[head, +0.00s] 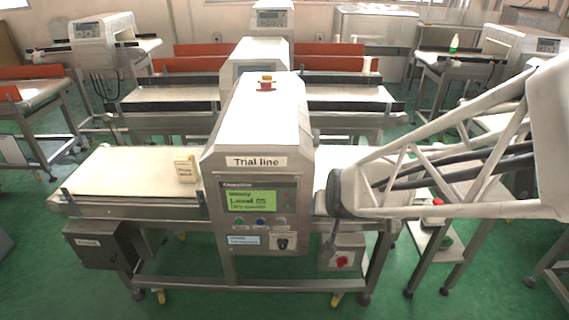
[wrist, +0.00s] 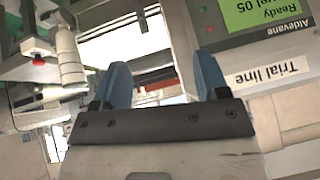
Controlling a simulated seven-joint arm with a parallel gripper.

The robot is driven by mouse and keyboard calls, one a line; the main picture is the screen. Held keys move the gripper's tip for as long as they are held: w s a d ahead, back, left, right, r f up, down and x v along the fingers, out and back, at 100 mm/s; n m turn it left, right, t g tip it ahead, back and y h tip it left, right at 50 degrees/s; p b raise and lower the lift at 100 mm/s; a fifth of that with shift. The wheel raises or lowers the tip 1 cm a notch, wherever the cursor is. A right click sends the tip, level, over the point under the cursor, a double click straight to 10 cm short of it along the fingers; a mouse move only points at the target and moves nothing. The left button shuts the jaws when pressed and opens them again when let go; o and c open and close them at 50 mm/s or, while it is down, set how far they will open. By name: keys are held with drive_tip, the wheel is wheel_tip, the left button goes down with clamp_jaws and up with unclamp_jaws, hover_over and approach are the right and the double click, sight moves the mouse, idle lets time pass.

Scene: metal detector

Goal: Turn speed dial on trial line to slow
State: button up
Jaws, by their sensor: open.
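The trial line machine (head: 258,130) stands in the middle of the head view, with a "Trial line" label and a green screen (head: 252,201) reading Level 05. Low on its front panel, a dark knob (head: 283,242) sits on a pale plate; it looks like the speed dial, but its markings are too small to read. My gripper (head: 328,254) hangs just right of this panel, apart from the knob. In the wrist view my gripper (wrist: 162,75) shows two blue fingers spread apart with nothing between them. The label (wrist: 268,72) and part of the screen appear upside down there; the knob does not show.
A grey box with a red knob (head: 342,261) sits below my gripper. Small coloured buttons (head: 260,221) line the panel. A yellowish block (head: 186,169) stands on the left conveyor (head: 125,172). Other conveyor machines fill the back. Green floor is clear in front.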

drive_tip(key=w+a+f+t, duration=0.2)
drive_tip(key=w+a+f, duration=0.2)
drive_tip(key=w+f, duration=0.25)
drive_tip(key=m+t+h, duration=0.1)
drive_tip(key=t, duration=0.8)
approach(283, 248)
drive_tip(key=w, duration=0.1)
drive_tip(key=shift+a+r, duration=0.15)
drive_tip(key=shift+r, duration=0.05)
drive_tip(key=shift+w, duration=0.15)
drive_tip(key=shift+w, duration=3.8)
